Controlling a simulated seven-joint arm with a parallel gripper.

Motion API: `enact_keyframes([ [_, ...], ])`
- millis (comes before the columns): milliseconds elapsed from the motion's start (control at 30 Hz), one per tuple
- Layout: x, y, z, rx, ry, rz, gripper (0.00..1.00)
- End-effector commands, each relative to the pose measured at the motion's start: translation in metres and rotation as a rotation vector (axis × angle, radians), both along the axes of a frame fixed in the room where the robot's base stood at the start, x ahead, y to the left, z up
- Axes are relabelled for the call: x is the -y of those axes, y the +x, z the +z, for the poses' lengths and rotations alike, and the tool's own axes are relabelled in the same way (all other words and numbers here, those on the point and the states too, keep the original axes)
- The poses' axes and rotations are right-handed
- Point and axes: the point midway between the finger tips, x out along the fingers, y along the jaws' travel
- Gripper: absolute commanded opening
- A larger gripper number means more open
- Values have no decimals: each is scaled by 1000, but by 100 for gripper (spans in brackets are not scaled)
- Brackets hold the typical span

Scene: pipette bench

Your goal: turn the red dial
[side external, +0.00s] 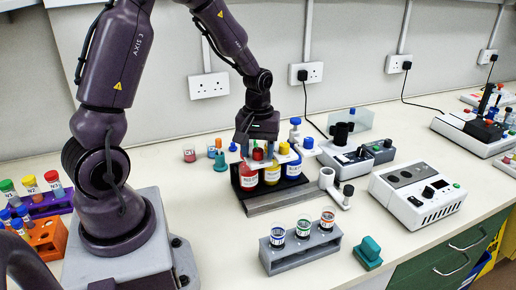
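My gripper (258,146) points down over a black stand of bottles near the middle of the side view. A small red knob-like top (258,154) shows just under it, above the red bottle (248,178); I take this for the red dial, though no dial markings can be made out.
The stand (293,190) also holds a yellow bottle (271,175) and a blue bottle (294,167). A grey vial rack (300,252) and a teal block (369,250) are in front. A white device with a black knob (428,192) stands right.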

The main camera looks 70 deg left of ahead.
Motion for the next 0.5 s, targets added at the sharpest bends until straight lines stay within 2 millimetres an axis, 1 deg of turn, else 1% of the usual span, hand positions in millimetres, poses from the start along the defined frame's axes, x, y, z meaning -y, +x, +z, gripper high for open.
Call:
enact_keyframes([
  [33, 0, 0, 0, 0, 0, 0, 40],
  [67, 0, 0, 0, 0, 0, 0, 33],
  [100, 0, 0, 0, 0, 0, 0, 24],
  [200, 0, 0, 0, 0, 0, 0, 5],
  [500, 0, 0, 1, 1, 1, -33, 5],
])
